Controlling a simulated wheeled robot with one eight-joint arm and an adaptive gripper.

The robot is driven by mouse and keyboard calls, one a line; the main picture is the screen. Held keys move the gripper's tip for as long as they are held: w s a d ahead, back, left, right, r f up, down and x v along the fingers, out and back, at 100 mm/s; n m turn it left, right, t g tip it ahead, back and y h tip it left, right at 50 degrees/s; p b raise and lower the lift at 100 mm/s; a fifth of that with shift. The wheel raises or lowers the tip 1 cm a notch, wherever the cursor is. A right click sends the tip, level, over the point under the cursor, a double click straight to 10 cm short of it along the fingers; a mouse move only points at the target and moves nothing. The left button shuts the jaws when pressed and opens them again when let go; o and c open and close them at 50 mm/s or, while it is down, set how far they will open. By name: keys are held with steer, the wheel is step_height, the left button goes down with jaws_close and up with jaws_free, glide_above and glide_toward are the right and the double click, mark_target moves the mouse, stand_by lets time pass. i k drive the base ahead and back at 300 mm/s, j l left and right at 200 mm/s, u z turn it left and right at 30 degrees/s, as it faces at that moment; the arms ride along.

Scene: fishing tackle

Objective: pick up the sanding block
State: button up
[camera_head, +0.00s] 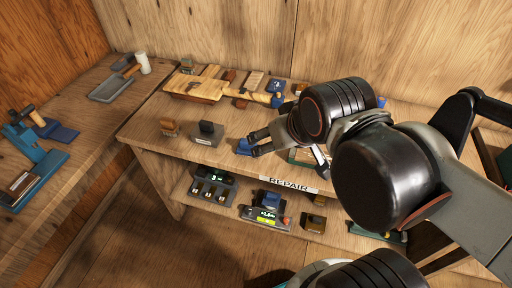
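Several small blocks stand on the front of the repair bench, and I cannot tell for certain which is the sanding block. A small blue block (243,147) is right at my fingertips. My arm hides part of the bench to the right.
The repair bench (145,132) has a lower shelf with several small devices and a REPAIR label (288,185). Wooden boards and a paddle-like tool (245,94) lie behind the blocks. A left bench holds a grey tray (110,89) and a blue clamp-like tool (28,143).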

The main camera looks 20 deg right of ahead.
mark_target(243, 149)
steer(key=i+j+z, duration=0.1)
steer(key=j+z, duration=0.5)
steer(key=z, duration=0.2)
steer(key=j+z, duration=0.4)
